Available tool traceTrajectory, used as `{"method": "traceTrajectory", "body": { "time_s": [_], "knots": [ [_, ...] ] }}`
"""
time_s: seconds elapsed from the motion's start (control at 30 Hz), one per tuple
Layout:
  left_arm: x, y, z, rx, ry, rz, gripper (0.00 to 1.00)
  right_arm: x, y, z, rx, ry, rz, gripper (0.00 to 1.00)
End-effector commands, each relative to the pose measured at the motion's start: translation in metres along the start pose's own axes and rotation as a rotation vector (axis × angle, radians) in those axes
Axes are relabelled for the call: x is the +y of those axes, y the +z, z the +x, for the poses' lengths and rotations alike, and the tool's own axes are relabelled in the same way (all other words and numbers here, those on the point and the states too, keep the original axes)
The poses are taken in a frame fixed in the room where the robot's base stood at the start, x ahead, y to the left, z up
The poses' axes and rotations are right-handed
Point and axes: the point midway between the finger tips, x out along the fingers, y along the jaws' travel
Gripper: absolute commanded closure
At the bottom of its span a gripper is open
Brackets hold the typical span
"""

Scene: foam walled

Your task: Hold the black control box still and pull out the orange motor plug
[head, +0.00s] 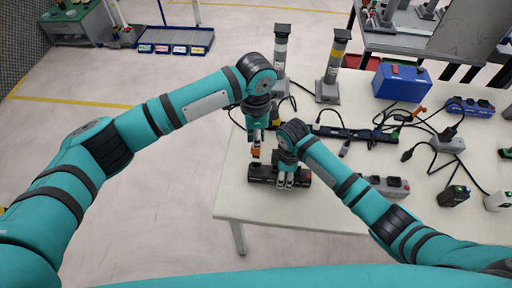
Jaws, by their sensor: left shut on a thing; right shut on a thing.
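The black control box (262,174) lies near the left front corner of the white table (330,214). My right gripper (288,183) comes down over its right half and is shut on it. The orange motor plug (256,152) is just above the left part of the box. My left gripper (256,146) points down from above and is shut on the plug. I cannot tell whether the plug is still seated in the box or just clear of it.
Two grey posts, one with a white band (281,45) and one with a yellow band (335,55), stand behind. A blue case (402,82), a black power strip (345,132), a grey socket strip (384,186) and several cables crowd the right. The table's left edge is close to the box.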

Motion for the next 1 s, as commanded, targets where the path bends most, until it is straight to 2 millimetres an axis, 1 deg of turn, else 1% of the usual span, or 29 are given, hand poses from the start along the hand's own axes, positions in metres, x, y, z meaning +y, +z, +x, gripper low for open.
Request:
{"method": "traceTrajectory", "body": {
  "time_s": [0.03, 0.2, 0.33, 0.53, 0.57, 0.6, 0.73, 1.0],
  "knots": [
    [-0.001, 0.0, -0.011, 0.003, -0.003, 0.001, 1.0, 0.0, 0.0, 0.0, 0.0, 0.0, 0.0, 0.94],
    [0.0, 0.0, -0.03, 0.001, 0.0, 0.001, 1.0, 0.0, 0.0, 0.0, 0.001, 0.0, 0.0, 0.94],
    [0.0, 0.0, -0.035, 0.0, 0.0, 0.0, 1.0, 0.0, 0.0, 0.0, 0.001, 0.001, 0.0, 0.94],
    [0.0, 0.0, -0.035, 0.0, 0.0, 0.0, 1.0, 0.0, 0.0, 0.0, 0.001, 0.001, 0.0, 0.94],
    [0.0, 0.0, -0.035, 0.0, 0.0, 0.0, 1.0, 0.0, 0.0, 0.0, 0.001, 0.001, 0.0, 0.49],
    [0.0, 0.0, -0.035, 0.0, 0.0, 0.0, 1.0, 0.0, 0.0, 0.0, 0.001, 0.001, 0.0, 0.44],
    [0.0, 0.0, -0.035, 0.0, 0.001, 0.0, 1.0, 0.0, 0.0, 0.0, 0.001, 0.001, 0.0, 0.27],
    [0.0, 0.0, -0.035, 0.0, 0.001, 0.0, 1.0, 0.0, 0.0, -0.001, 0.001, 0.001, 0.0, 0.26]
  ]
}}
